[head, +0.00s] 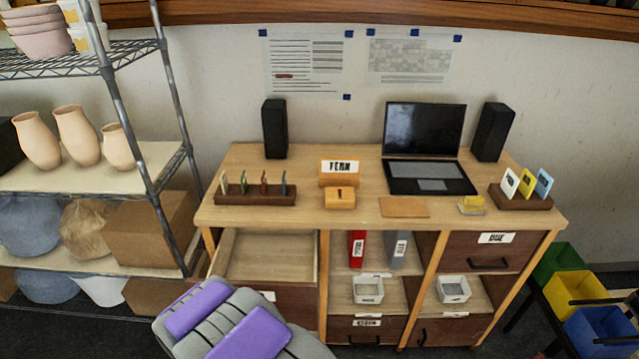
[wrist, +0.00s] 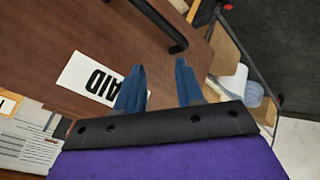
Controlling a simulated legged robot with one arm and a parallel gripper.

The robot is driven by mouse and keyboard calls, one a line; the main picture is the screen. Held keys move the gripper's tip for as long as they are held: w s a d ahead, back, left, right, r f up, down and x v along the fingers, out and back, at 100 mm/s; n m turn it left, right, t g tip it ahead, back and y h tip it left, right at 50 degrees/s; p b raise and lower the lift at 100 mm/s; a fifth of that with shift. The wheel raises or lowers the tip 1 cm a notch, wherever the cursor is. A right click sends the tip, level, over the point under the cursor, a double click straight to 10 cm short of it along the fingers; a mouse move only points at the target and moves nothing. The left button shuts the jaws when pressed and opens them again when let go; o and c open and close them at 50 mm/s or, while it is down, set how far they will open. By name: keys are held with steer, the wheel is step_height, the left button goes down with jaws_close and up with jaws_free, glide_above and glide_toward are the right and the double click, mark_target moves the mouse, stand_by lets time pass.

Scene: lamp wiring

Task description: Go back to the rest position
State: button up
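My gripper (wrist: 160,68) shows in the wrist view as two blue fingers held apart, with nothing between them. They are in front of a brown drawer front (wrist: 90,40) with a white label reading "AID" (wrist: 88,78), partly covered by the left finger. A black handle (wrist: 160,22) is above the fingertips, apart from them. In the head view, my grey and purple arm covers the bottom left of the desk, and the gripper's fingers are hidden there. The left desk drawer (head: 268,255) is pulled open and looks empty inside.
The desk (head: 300,213) carries a laptop (head: 427,150), two speakers, card holders and small boxes. A metal shelf (head: 160,90) with vases stands at the left. Coloured bins (head: 570,283) stand at the right. The right drawer marked "DUE" (head: 490,252) is closed.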

steer(key=s+d+r+m+g+y, duration=0.1)
steer(key=s+d+r+m+g, duration=0.15)
steer(key=d+r, duration=0.6)
steer(key=s+d+r+m+g+y, duration=0.1)
steer(key=s+d+r+m+g, duration=0.15)
steer(key=d+r, duration=0.65)
steer(key=s+d+r+m+g+h, duration=0.1)
steer(key=s+d+r+m, duration=0.1)
steer(key=s+d+r, duration=0.2)
steer(key=s+d+r+m+g+h, duration=0.1)
steer(key=s+d+r, duration=0.3)
steer(key=s+d, duration=0.4)
steer(key=s+d+r+m+g+h, duration=0.1)
steer(key=s+d, duration=0.5)
steer(key=s, duration=0.7)
step_height(320, 180, up, 4)
steer(key=shift+d+f+m+g, duration=0.3)
steer(key=shift+m+g, duration=0.5)
steer(key=shift+g, duration=0.4)
